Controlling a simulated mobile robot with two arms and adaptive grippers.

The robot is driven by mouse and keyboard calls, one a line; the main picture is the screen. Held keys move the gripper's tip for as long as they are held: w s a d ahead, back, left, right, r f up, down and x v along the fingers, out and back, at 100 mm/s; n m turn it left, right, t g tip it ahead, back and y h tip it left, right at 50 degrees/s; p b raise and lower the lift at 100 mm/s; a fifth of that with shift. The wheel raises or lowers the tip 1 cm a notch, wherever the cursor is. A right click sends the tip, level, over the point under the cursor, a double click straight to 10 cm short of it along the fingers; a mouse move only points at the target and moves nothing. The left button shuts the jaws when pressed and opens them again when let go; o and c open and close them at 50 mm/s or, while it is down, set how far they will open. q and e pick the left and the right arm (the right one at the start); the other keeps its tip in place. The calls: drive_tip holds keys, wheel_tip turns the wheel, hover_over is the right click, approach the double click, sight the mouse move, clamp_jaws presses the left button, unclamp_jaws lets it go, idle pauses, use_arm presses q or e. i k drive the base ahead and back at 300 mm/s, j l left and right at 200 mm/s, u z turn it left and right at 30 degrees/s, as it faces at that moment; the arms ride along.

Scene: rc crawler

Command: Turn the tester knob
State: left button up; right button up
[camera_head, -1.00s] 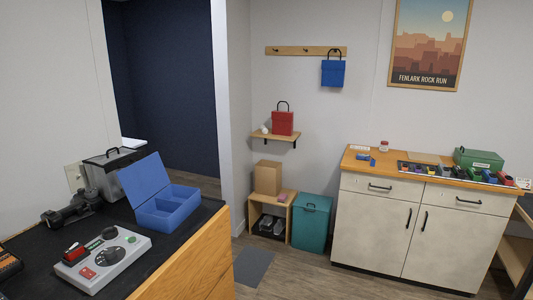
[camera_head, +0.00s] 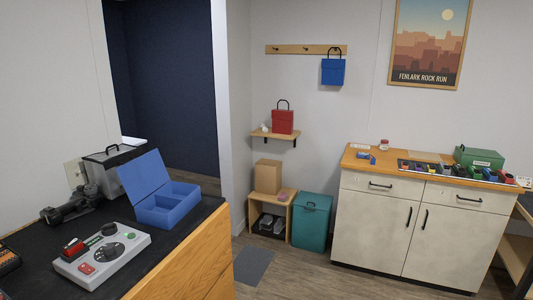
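The tester (camera_head: 128,262) is a light grey box with a sloped top, on the dark bench top at the lower left. A round black knob (camera_head: 109,229) stands at its back edge, and a larger dark dial (camera_head: 111,252) sits in the middle of its top face. A red button plate (camera_head: 86,269) is near its front, and a red block (camera_head: 73,249) is at its left end. I cannot tell which way the knob points. Neither of my grippers shows in the head view.
An open blue case (camera_head: 170,208) stands right behind the tester. A dark vise-like tool (camera_head: 68,206) and a grey lidded bin (camera_head: 103,172) are at the back left. A cabinet (camera_head: 375,225) with several small items stands across the room. Open floor lies between.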

sight(109, 249)
drive_tip(key=u, duration=1.25)
drive_tip(key=k+l+u, duration=0.15)
drive_tip(key=k+u, duration=0.2)
drive_tip(key=i, duration=0.5)
